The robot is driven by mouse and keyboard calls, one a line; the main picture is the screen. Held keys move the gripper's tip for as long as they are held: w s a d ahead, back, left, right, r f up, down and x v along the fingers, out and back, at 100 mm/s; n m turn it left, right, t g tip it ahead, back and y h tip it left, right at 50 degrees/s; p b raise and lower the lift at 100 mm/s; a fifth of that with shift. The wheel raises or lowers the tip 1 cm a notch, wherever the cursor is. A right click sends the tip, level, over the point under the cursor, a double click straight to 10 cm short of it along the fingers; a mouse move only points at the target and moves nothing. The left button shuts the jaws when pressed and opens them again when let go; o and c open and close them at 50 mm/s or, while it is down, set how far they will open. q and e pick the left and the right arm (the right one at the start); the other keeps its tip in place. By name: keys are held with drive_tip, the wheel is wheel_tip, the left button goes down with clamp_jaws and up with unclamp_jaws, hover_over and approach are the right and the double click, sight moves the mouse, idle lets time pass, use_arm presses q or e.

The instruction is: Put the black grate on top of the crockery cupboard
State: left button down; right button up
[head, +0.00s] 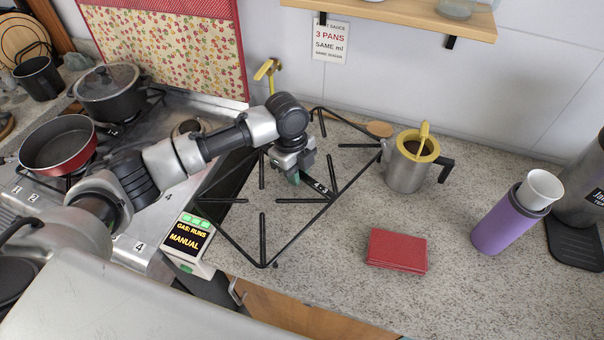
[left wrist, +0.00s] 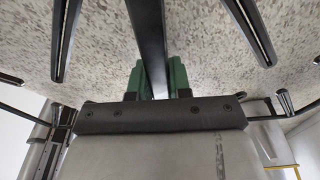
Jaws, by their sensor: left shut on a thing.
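The black grate (head: 262,228) is an open frame of thin bars with inward prongs. It spans the counter beside the stove, its left part over the stove's edge. My left gripper (head: 306,181) is shut on one of its bars. In the left wrist view, the bar (left wrist: 150,45) passes between the green fingers of the left gripper (left wrist: 157,78), with speckled counter beyond. I cannot tell how high the grate is above the counter. I cannot pick out the crockery cupboard. My right gripper is not in view.
Close to the grate's right side stands a steel mug (head: 406,172) with a yellow rim. A wooden shelf (head: 400,14) hangs above. The stove (head: 150,225) holds pans.

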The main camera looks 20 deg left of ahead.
use_arm(q)
drive_tip(key=shift+d+f+p, duration=0.35)
drive_tip(key=shift+d, duration=0.4)
drive_tip(key=shift+a+f, duration=0.1)
drive_tip(key=shift+f, duration=0.1)
drive_tip(key=shift+f, duration=0.1)
drive_tip(key=c, duration=1.1)
unclamp_jaws()
drive_tip(key=shift+o, duration=0.2)
drive_tip(key=r, duration=0.4)
drive_tip(key=a+r+b, duration=0.1)
drive_tip(key=r, duration=0.7)
drive_tip(key=shift+w+a, duration=0.3)
